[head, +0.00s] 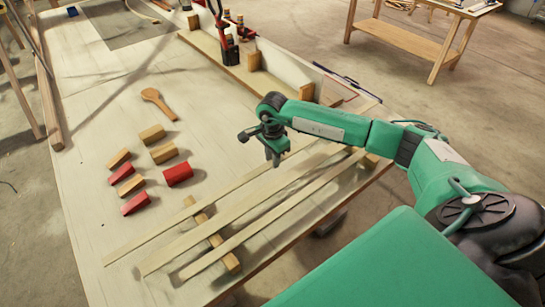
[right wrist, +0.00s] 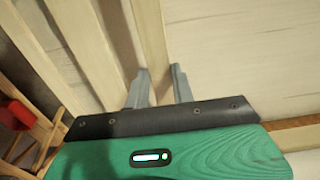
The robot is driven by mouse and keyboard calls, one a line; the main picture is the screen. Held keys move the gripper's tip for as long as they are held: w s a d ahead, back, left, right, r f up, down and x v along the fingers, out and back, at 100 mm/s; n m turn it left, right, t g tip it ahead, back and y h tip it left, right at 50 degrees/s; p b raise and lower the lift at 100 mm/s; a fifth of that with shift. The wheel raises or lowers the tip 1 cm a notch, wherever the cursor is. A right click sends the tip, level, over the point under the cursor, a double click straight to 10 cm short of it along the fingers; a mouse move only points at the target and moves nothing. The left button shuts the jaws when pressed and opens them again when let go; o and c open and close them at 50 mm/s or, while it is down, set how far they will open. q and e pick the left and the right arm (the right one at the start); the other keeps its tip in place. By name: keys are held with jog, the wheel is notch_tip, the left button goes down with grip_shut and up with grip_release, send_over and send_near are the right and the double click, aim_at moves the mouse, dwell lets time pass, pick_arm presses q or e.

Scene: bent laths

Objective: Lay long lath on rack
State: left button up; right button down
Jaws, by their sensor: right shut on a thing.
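Three pale laths lie side by side, slanting across the near end of the workbench. My right gripper (head: 272,160) is shut on the left-hand lath (head: 160,231). In the right wrist view, the gripper's fingers (right wrist: 159,88) stand either side of that lath (right wrist: 147,35). The middle lath (head: 195,238) and right-hand lath (head: 240,238) lie next to it. A wooden crossbar (head: 229,259) passes beneath the laths near their lower ends. My arm hides part of their far ends, so I cannot tell which is longest. My left gripper is out of view.
Several red and wooden blocks (head: 178,174) lie left of the laths, with a wooden spoon-like piece (head: 156,101) beyond. A long board with upright blocks (head: 253,61) and red clamps (head: 228,52) stands at the back. The workbench (head: 85,170) is clear at left.

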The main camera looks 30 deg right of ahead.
jog(key=shift+f, duration=0.2)
jog(key=c, duration=0.9)
grip_release()
jog(key=shift+r, duration=0.1)
jog(key=shift+r+p, duration=1.25)
jog(key=shift+r, duration=1.7)
jog(key=shift+r, duration=0.5)
notch_tip(320, 180, up, 6)
jog(key=shift+p, duration=1.25)
jog(key=shift+a, duration=0.1)
